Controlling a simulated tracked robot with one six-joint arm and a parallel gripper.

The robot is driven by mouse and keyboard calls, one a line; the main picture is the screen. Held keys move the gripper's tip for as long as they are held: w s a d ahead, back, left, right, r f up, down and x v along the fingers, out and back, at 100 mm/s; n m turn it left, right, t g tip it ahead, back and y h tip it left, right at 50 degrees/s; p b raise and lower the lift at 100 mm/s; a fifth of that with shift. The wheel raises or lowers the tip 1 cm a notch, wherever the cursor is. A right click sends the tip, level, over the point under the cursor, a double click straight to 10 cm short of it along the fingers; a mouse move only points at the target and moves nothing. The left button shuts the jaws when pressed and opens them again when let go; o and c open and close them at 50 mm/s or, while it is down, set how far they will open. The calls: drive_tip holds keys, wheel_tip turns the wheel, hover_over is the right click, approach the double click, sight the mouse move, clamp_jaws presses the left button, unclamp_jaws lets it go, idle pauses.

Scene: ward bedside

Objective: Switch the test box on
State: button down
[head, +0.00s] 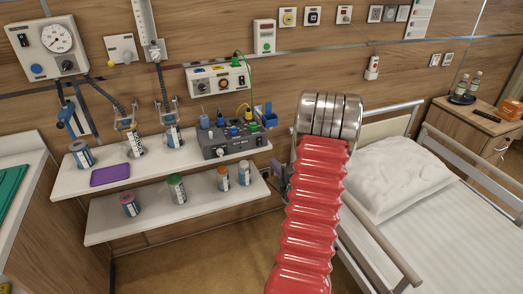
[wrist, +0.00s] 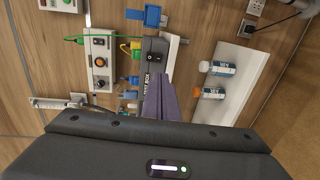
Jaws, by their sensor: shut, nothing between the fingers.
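The test box (head: 232,140) is a dark grey box with several coloured plugs and knobs on top, standing at the right end of the upper wall shelf. In the wrist view its labelled side (wrist: 147,82) faces me, with a black rocker switch (wrist: 151,57) beside the lettering. I cannot tell which way the rocker is set. My gripper (wrist: 160,80) has its purple fingers together and empty, pointing at the test box just below the switch in the picture. Contact is not clear. In the head view my red arm hides most of the gripper.
The upper shelf (head: 70,185) also holds bottles and a purple tray (head: 110,174). The lower shelf (head: 110,232) bears several capped bottles. A wall panel with a green cable (head: 218,80) hangs above the box. The bed (head: 460,225) with rails stands at the right.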

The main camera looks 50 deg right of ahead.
sight(259, 145)
drive_tip(key=x, duration=1.3)
drive_tip(key=shift+w, duration=0.3)
drive_tip(key=shift+d, duration=0.1)
drive_tip(key=shift+w, duration=0.1)
drive_tip(key=s+a+f, duration=0.2)
drive_tip(key=s+a, duration=0.5)
drive_tip(key=s, duration=0.5)
drive_tip(key=shift+a, duration=0.15)
idle(0.4)
